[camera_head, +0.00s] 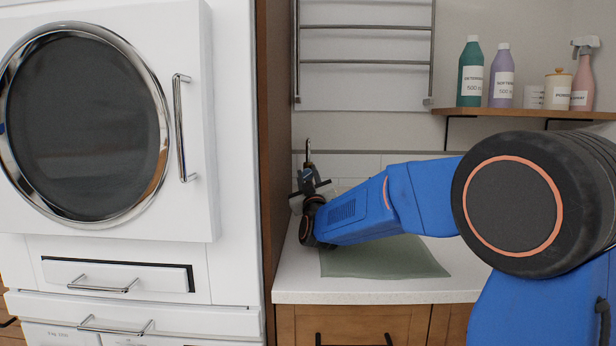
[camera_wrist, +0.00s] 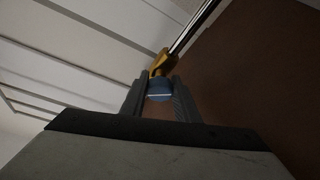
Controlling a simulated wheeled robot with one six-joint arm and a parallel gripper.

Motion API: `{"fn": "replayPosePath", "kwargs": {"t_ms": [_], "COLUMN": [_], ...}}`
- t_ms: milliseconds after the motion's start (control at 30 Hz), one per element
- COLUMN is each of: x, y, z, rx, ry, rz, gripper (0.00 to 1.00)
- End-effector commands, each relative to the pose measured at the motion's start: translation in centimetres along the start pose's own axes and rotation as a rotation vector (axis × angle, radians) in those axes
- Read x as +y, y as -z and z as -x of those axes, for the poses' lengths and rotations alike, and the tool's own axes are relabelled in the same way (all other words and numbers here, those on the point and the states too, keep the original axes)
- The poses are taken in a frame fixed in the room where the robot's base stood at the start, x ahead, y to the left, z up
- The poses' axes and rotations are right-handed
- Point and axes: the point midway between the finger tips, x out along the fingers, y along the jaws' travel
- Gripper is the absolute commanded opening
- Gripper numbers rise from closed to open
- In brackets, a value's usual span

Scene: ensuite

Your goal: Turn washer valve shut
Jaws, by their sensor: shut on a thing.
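The washer valve shows in the wrist view as a round blue knob (camera_wrist: 160,90) with a pale line across its face, on a brass body (camera_wrist: 161,64) joined to a thin pipe (camera_wrist: 196,24). My gripper (camera_wrist: 160,98) has one finger on each side of the knob and is shut on it. In the head view my gripper (camera_head: 312,186) is at the wall behind the counter, close to the brown side panel. The valve is very small there and mostly hidden by my gripper.
A white washer (camera_head: 222,130) with a round dark door stands left of the brown panel (camera_head: 273,170). A green mat (camera_head: 385,262) lies on the white counter (camera_head: 300,285) under my arm. Bottles (camera_head: 471,75) stand on a shelf (camera_head: 520,114) at the right, below a towel rail (camera_head: 365,62) level.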

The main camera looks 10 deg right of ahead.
Motion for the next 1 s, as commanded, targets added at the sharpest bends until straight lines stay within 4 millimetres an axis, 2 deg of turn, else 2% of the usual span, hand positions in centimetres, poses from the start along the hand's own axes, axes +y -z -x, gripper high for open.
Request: {"fn": "replayPosePath", "kwargs": {"t_ms": [233, 267, 300, 333, 600, 733, 1000], "x": [-0.1, -0.1, -0.1, 0.0, 0.0, 0.0, 0.2], "y": [-0.1, -0.1, -0.1, -0.1, 0.0, 0.0, 0.6], "z": [0.0, 0.0, 0.0, 0.0, 0.0, 0.7, 4.8], "rx": [-0.001, -0.001, -0.001, -0.001, -0.001, 0.0, 0.0], "ry": [0.001, 0.001, 0.001, 0.001, 0.001, 0.001, 0.002], "rz": [0.001, 0.001, 0.001, 0.001, 0.001, 0.001, -0.001], "gripper": [0.06, 0.35, 0.45, 0.47, 0.47, 0.47, 0.47]}}
